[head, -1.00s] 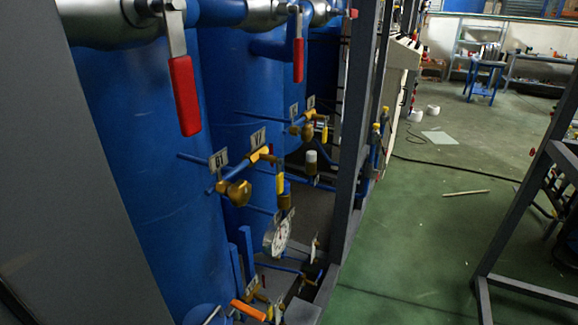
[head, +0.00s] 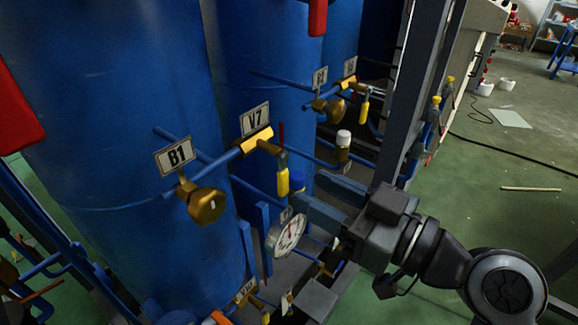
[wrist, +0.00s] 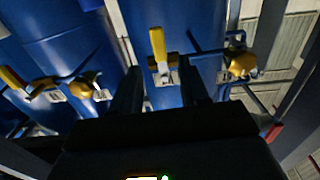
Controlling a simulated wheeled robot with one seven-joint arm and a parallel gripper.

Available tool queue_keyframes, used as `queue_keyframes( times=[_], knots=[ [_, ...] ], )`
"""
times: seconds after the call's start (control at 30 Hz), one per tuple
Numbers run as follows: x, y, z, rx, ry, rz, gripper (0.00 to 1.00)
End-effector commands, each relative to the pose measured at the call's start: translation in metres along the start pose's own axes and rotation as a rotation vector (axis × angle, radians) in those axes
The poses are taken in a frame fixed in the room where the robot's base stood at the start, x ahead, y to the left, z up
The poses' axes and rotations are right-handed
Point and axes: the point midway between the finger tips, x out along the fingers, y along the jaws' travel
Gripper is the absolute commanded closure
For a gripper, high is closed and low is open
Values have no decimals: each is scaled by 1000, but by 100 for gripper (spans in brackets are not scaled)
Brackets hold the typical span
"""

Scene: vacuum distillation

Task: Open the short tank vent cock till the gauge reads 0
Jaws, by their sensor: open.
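The yellow-handled cock tagged V7 (head: 283,181) sits on a blue pipe from a blue tank (head: 120,110), its lever hanging down. A round white-faced gauge (head: 287,235) is below it; its reading is too small to make out. My gripper (head: 306,189) is open and empty, its fingers pointing left at the V7 lever, just right of it. In the wrist view, a yellow lever (wrist: 157,42) appears between and beyond the open fingers (wrist: 160,68); contact cannot be told. I cannot tell from the pictures which tank is the short one.
A brass knob valve tagged B1 (head: 206,204) is left of V7. Behind, another brass knob (head: 335,108) and yellow lever (head: 364,105) sit on a similar pipe. A grey frame post (head: 402,110) stands close to my arm. Green floor is open at the right.

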Motion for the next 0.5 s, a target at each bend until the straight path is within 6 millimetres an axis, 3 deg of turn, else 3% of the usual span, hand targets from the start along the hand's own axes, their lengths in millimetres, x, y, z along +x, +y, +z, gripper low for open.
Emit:
queue_keyframes(
  times=[0.3, 0.5],
  knots=[
    [49, -1, -2, 1, -1, -1, 55],
    [65, 0, 0, 1, -2, 2, 55]
  ],
)
